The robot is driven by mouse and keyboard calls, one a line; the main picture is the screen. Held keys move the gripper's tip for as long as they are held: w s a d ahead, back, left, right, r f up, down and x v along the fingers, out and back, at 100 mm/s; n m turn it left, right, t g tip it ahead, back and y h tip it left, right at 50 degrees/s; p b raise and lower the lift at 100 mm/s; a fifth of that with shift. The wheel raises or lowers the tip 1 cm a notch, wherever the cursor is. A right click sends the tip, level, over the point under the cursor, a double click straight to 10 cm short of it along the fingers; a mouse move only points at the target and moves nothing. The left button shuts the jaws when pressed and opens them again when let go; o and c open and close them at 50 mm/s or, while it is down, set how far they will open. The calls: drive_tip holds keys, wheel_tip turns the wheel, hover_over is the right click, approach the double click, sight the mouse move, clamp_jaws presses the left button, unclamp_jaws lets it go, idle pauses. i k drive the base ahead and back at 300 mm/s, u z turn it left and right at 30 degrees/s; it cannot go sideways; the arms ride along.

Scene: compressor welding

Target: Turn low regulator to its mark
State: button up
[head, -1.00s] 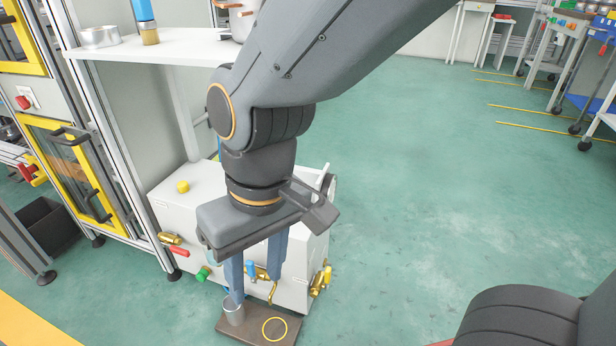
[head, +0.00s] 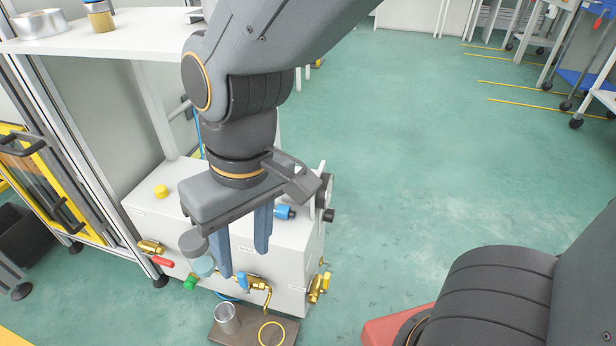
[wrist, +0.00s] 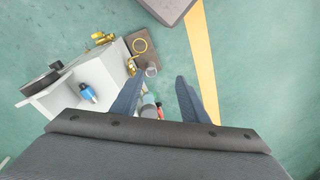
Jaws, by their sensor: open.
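The white compressor cabinet (head: 190,230) stands low by the shelf. Its front carries several fittings, and I cannot tell for sure which is the low regulator. A grey-capped part with a pale blue bowl (head: 196,250) is at the front, beside my left finger. A blue knob (head: 285,212) is at the right end; it also shows in the wrist view (wrist: 88,92). My gripper (head: 244,263) points down over the cabinet front, open and empty. In the wrist view the bowl (wrist: 149,103) shows between the fingers, below them. No mark can be read.
A brass valve with a red handle (head: 160,262), a green knob (head: 190,282), a blue-handled tap (head: 243,283) and a yellow-handled valve (head: 326,282) stick out in front. A metal cup (head: 227,318) stands on a brown plate (head: 245,336). Open floor lies right.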

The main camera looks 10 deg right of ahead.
sight(329, 217)
drive_tip(key=u, duration=0.45)
drive_tip(key=k, duration=1.3)
drive_tip(key=z, duration=0.8)
drive_tip(key=i, duration=0.45)
